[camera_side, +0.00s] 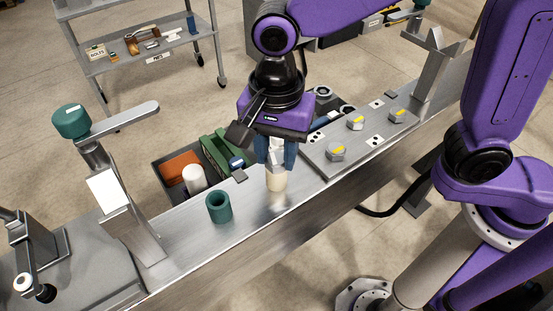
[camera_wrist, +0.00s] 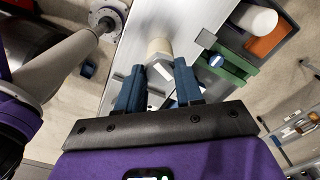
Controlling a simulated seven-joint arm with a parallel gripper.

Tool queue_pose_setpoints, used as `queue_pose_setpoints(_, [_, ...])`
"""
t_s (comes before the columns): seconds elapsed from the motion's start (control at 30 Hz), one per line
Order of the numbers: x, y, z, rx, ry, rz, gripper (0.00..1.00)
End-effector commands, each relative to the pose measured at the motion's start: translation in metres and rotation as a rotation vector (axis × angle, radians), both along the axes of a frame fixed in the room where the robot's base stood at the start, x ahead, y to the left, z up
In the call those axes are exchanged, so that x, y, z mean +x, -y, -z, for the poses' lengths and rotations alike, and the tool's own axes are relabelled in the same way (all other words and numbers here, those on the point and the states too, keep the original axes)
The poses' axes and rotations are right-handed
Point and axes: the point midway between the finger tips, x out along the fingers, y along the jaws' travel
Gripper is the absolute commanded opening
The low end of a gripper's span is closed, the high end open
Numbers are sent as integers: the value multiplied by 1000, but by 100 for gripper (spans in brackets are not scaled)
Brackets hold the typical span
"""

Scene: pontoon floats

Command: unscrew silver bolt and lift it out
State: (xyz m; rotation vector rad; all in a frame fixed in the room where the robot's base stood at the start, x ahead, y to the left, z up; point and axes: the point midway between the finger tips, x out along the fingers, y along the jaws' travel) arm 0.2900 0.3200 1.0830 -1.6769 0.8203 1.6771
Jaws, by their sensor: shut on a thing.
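My gripper (camera_side: 276,158) points down over the metal beam, its blue fingers on either side of a silver bolt (camera_side: 277,157). The fingers are shut on the bolt, whose grey faceted head also shows between them in the wrist view (camera_wrist: 160,72). A cream cylinder (camera_side: 276,183) is directly below the bolt; it also shows beyond the fingertips in the wrist view (camera_wrist: 158,47). The fingers hide part of the bolt. I cannot tell how far it sits inside the cylinder.
A teal hollow cylinder (camera_side: 219,207) stands left on the beam (camera_side: 185,237). To the right, a grey plate (camera_side: 328,168) carries several hex bolts with yellow marks. A bin with green and orange items (camera_side: 182,166) sits behind. An upright stand (camera_side: 128,222) rises at left.

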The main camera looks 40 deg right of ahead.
Motion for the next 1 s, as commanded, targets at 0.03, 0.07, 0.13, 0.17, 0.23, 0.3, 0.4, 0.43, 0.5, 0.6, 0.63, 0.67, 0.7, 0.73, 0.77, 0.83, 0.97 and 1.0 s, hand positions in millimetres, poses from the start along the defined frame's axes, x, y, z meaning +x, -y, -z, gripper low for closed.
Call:
queue_pose_setpoints(0.03, [0,0,0,0,0,-60,9])
queue_pose_setpoints(0.07, [0,0,0,0,0,-97,9])
queue_pose_setpoints(0.13, [0,0,0,0,0,-184,9])
queue_pose_setpoints(0.17, [0,0,0,0,0,-220,9])
queue_pose_setpoints(0.23, [0,0,0,0,0,-307,9])
queue_pose_setpoints(0.3, [0,0,0,0,0,-392,9])
queue_pose_setpoints(0.4, [0,0,-1,0,0,-515,9])
queue_pose_setpoints(0.43, [0,0,0,0,0,-551,9])
queue_pose_setpoints(0.5, [0,0,-1,0,0,-637,9])
queue_pose_setpoints(0.6, [0,0,-1,0,0,-756,9])
queue_pose_setpoints(0.63, [0,0,-1,0,0,-789,9])
queue_pose_setpoints(0.67, [0,0,-1,0,0,-819,9])
queue_pose_setpoints(0.7, [0,0,-1,0,0,-853,9])
queue_pose_setpoints(0.73, [0,0,-1,0,0,-873,9])
queue_pose_setpoints(0.77, [0,0,-1,0,0,-888,9])
queue_pose_setpoints(0.83, [0,0,-1,0,0,-909,9])
queue_pose_setpoints(0.97, [0,0,-1,0,0,-914,9])
queue_pose_setpoints(1.0, [0,0,-1,0,0,-913,9])
